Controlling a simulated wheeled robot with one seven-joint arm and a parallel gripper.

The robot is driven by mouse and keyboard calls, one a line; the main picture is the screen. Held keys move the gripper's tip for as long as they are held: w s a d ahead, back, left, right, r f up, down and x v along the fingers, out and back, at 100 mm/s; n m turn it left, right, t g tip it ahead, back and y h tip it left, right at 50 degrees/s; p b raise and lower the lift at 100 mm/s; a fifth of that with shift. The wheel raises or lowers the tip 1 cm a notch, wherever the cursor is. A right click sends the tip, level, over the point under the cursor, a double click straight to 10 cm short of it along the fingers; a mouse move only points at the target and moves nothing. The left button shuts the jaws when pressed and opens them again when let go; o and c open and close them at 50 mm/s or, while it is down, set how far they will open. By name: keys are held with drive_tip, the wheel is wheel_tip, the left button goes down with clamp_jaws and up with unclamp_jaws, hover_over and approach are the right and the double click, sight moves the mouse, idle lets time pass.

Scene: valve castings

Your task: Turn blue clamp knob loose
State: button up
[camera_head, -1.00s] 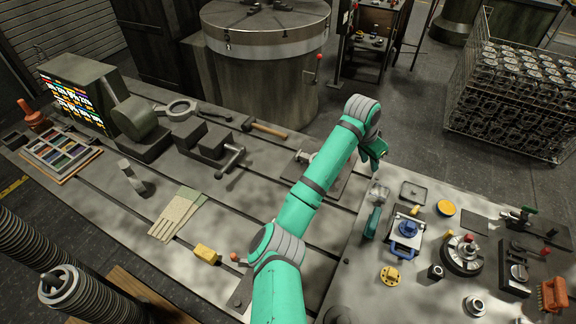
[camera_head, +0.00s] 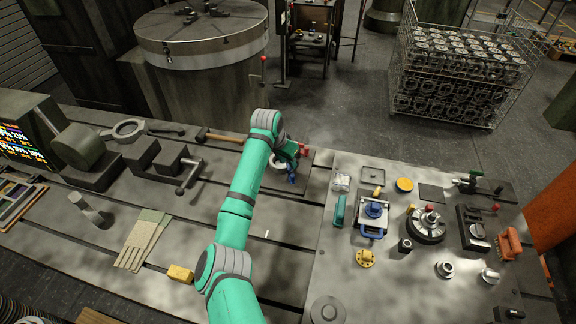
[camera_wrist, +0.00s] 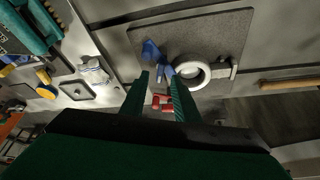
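A blue clamp knob (camera_wrist: 151,52), seen as blue wing-like pieces, is on the dark square plate (camera_wrist: 222,32) in the wrist view, beside a pale ring-shaped casting (camera_wrist: 192,73). It also shows in the head view (camera_head: 292,179), partly hidden by my gripper. My gripper (camera_wrist: 158,77) has its two green fingers apart, with a gap between them. The fingertips point toward the blue pieces, and the right one overlaps the ring's near edge in the picture. I cannot tell whether they touch. A red part (camera_wrist: 161,101) shows between the fingers.
Right of the plate, a bench holds a blue-handled fixture (camera_head: 372,213), a clear bag-like item (camera_head: 341,182), a yellow disc (camera_head: 404,185) and a round chuck (camera_head: 427,225). A vice (camera_head: 172,164) and a hammer (camera_head: 216,137) lie to the left.

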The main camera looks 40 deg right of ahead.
sight(289, 168)
drive_tip(key=shift+x, duration=2.05)
clamp_jaws()
